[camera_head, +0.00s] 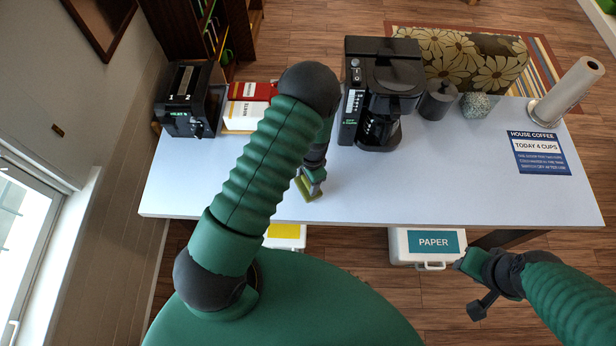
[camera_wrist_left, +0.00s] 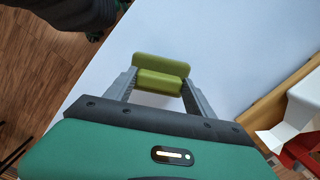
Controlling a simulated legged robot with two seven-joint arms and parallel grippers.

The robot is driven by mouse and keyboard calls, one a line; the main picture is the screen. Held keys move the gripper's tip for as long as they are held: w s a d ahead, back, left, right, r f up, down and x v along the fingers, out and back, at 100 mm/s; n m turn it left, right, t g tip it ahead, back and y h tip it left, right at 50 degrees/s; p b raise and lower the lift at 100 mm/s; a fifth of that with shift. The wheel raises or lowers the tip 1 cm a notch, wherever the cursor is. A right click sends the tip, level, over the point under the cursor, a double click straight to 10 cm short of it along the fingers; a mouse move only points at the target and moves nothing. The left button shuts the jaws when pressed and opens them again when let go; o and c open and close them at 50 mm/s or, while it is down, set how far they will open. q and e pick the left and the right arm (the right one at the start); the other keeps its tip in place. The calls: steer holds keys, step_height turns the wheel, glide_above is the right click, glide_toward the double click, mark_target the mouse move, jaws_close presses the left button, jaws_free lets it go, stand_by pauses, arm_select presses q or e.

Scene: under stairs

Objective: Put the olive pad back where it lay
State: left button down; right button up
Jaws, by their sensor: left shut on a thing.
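The olive pad (camera_head: 304,189) is a small yellow-green block over the front part of the white table, left of its middle. My left gripper (camera_head: 314,178) is shut on it. The left wrist view shows the olive pad (camera_wrist_left: 162,66) across the two grey fingers of my left gripper (camera_wrist_left: 160,88), with white tabletop beyond. I cannot tell whether the pad touches the table. My left arm covers part of the table behind it.
The white table (camera_head: 440,190) is clear at the middle front. A coffee maker (camera_head: 385,90), dark jar (camera_head: 437,100), speckled pot (camera_head: 475,104), paper roll (camera_head: 566,92) and sign (camera_head: 540,154) stand or lie right; a toaster (camera_head: 188,100) and red-white packet (camera_head: 245,105) left. A PAPER bin (camera_head: 428,246) stands below.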

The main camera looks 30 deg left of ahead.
arm_select(q)
steer(key=shift+d+f, duration=0.1)
steer(key=shift+f, duration=0.45)
steer(key=shift+d+r, duration=0.1)
steer(key=shift+d, duration=0.1)
steer(key=c, duration=0.7)
jaws_free()
steer(key=o, duration=0.3)
steer(key=shift+o, duration=0.7)
steer(key=shift+a, duration=0.2)
arm_select(e)
steer(key=shift+d+f, duration=0.2)
steer(key=shift+f, duration=0.15)
arm_select(q)
steer(key=shift+o, duration=1.3)
steer(key=shift+d, duration=0.15)
arm_select(e)
steer(key=shift+d, duration=0.15)
